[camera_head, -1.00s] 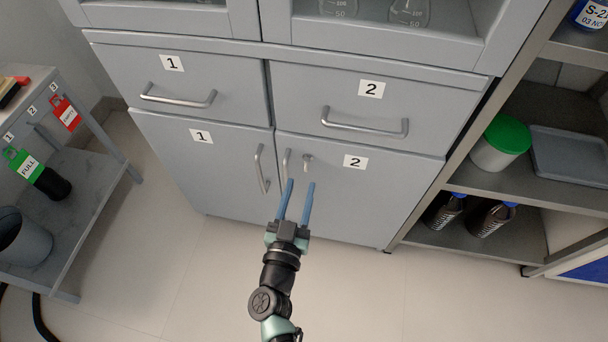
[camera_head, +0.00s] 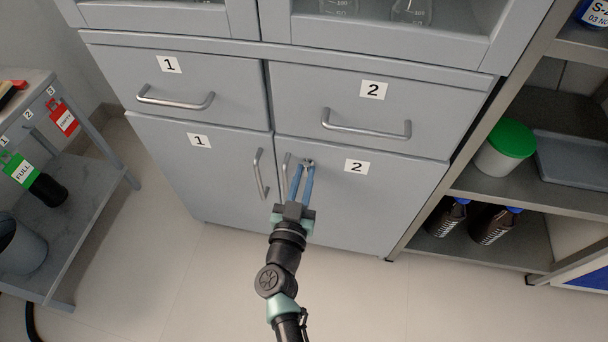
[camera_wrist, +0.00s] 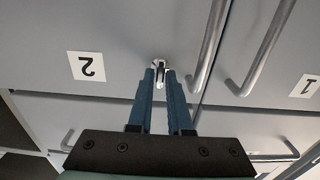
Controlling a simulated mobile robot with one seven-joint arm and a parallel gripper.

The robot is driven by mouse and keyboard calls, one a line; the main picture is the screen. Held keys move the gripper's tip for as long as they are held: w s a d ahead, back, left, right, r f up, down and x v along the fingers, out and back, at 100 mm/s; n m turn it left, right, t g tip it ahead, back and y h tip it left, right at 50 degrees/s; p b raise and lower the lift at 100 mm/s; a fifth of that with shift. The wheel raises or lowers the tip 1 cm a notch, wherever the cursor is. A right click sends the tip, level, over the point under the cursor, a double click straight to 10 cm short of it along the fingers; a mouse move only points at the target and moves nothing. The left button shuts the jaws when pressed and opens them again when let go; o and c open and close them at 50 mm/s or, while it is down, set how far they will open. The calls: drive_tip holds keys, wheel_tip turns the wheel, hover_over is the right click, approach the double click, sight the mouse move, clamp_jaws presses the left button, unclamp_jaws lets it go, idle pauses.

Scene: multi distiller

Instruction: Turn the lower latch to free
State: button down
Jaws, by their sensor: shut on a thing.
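The lower latch (camera_head: 308,161) is a small metal knob on the lower door marked 2 (camera_head: 385,200), just right of that door's vertical handle (camera_head: 286,168). My gripper (camera_head: 304,167) has its blue fingers reaching up to the latch and is shut on it. In the wrist view the bright metal latch (camera_wrist: 160,72) sits between the tips of my gripper (camera_wrist: 160,76), and the fingers hide part of it. Its exact angle is hard to tell. The door looks closed.
The handle of door 1 (camera_head: 260,174) stands close to the left. Drawer handle 2 (camera_head: 366,124) sticks out above. An open shelf (camera_head: 530,190) with bottles is at the right, and a side table (camera_head: 75,170) at the left. The floor in front is clear.

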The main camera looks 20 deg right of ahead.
idle(0.4)
drive_tip(key=m+p, duration=0.1)
drive_tip(key=m, duration=0.2)
drive_tip(key=shift+m, duration=0.3)
drive_tip(key=m, duration=0.5)
drive_tip(key=shift+d, duration=0.1)
drive_tip(key=m, duration=0.5)
drive_tip(key=shift+s+f, duration=0.1)
drive_tip(key=shift+f, duration=0.05)
drive_tip(key=shift+m+b, duration=0.6)
drive_tip(key=shift+m, duration=1.6)
drive_tip(key=c, duration=0.9)
unclamp_jaws()
